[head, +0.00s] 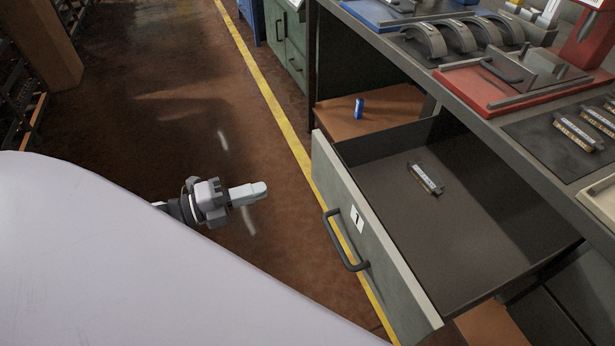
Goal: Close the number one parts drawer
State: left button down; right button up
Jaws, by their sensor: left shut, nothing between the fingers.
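The number one parts drawer (330,176) stands pulled out from under the workbench at the right. Its grey-green front carries a white label with a 1 (357,218) and a dark bar handle (345,241). A small dark part with a printed label (426,178) lies inside on the drawer floor. My left gripper (262,189) is shut and empty, left of the drawer front and apart from it, with floor showing between them. My right gripper is not in view.
The workbench top (480,112) holds curved brake shoes (425,40), a red tray (490,94) and several small parts. A blue can (359,108) stands on a brown shelf behind the drawer. Open floor (180,90) with a yellow line lies to the left.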

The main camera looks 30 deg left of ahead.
aim_at(319, 173)
pick_arm(q)
jog(key=x, duration=1.1)
jog(key=shift+w+d+b, duration=0.15)
jog(key=shift+b, duration=0.25)
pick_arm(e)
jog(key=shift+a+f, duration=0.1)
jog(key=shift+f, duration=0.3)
pick_arm(q)
jog(key=shift+w+d, duration=0.1)
